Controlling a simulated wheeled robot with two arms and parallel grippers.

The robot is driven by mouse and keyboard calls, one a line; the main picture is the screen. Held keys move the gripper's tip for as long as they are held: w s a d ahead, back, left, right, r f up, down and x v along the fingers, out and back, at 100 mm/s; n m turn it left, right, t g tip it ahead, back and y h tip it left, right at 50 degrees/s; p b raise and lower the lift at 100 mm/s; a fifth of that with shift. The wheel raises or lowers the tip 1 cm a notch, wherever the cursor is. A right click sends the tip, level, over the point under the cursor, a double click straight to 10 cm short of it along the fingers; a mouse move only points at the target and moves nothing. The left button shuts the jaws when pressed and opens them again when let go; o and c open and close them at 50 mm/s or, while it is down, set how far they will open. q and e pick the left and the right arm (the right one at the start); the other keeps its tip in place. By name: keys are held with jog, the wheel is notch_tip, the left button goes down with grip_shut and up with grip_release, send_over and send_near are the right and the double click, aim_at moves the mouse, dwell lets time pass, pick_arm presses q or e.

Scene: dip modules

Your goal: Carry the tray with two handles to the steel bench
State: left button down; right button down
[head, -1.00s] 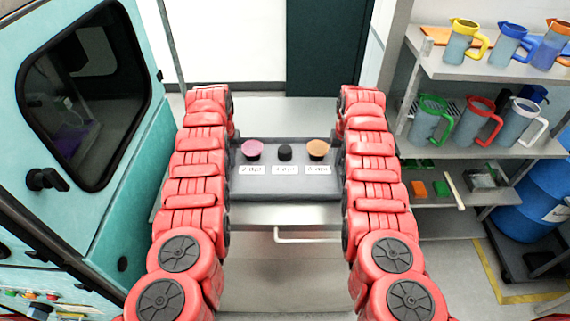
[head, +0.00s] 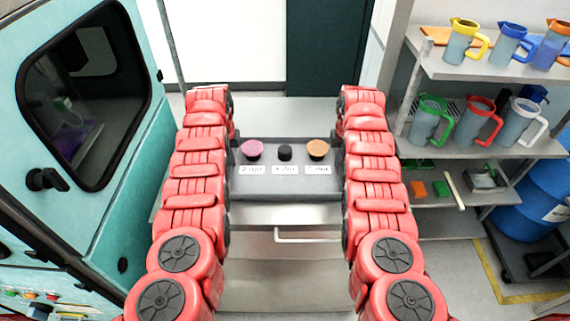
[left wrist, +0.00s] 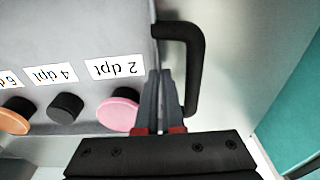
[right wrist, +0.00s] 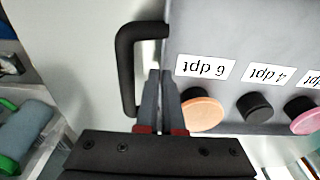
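The grey tray (head: 285,146) lies level in the head view, between my two arms, above a pale metal surface (head: 262,216). It carries pink, black and orange caps with dpt labels. Its black left handle (left wrist: 193,70) shows in the left wrist view, its right handle (right wrist: 125,75) in the right wrist view. My left gripper (left wrist: 160,73) has its fingers close together, inward of the left handle's outer bar. My right gripper (right wrist: 162,73) is likewise beside the right handle's bar. Neither visibly wraps its bar; contact is unclear. Both grippers are hidden in the head view.
A teal machine (head: 95,195) with a dark window stands close on the left. On the right, a shelf (head: 455,67) holds several coloured jugs, with a blue drum (head: 548,190) beside it. A bar handle (head: 305,232) is in front of the tray. A dark door (head: 325,50) is behind.

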dwell(0.4)
